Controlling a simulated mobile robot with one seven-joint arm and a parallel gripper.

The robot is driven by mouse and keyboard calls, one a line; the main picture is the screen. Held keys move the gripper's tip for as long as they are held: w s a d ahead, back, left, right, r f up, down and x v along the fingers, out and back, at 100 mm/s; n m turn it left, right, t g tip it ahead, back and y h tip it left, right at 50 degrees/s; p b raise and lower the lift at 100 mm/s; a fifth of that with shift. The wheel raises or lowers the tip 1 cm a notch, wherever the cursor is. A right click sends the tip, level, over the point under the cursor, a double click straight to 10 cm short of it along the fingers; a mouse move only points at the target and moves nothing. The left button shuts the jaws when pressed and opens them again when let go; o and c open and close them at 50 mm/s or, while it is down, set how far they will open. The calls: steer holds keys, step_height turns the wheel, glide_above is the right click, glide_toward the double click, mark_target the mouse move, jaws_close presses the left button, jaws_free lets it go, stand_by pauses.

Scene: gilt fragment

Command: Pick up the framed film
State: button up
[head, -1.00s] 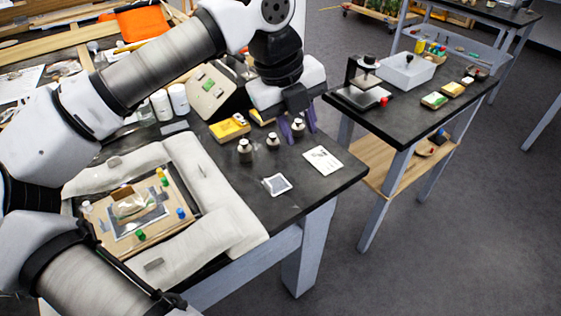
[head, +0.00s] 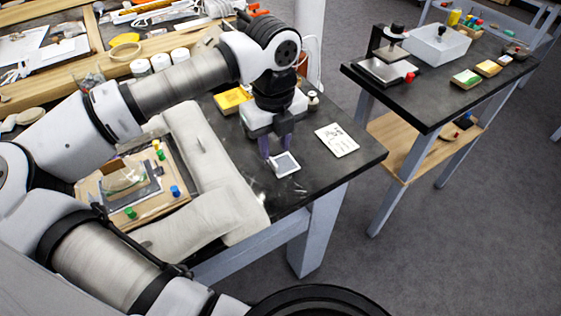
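The framed film (head: 285,163) is a small grey square with a white border. It appears to lie on the dark tabletop, near the table's front right part. My gripper (head: 277,151) points down at its far edge in the head view. The two purple fingers are apart, with a gap between them. The fingertips are close to the film's far and left edges. I cannot tell whether they touch it.
A white printed card (head: 337,140) lies to the right on the dark table (head: 318,174). A yellow box (head: 231,100) and a small bottle (head: 312,100) stand behind. A pale cloth with a board (head: 155,203) lies left. A second table (head: 432,108) stands right.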

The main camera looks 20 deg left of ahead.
mark_target(273, 162)
steer(key=f+p, duration=0.1)
steer(key=f, duration=0.4)
steer(key=shift+a, duration=0.2)
jaws_close()
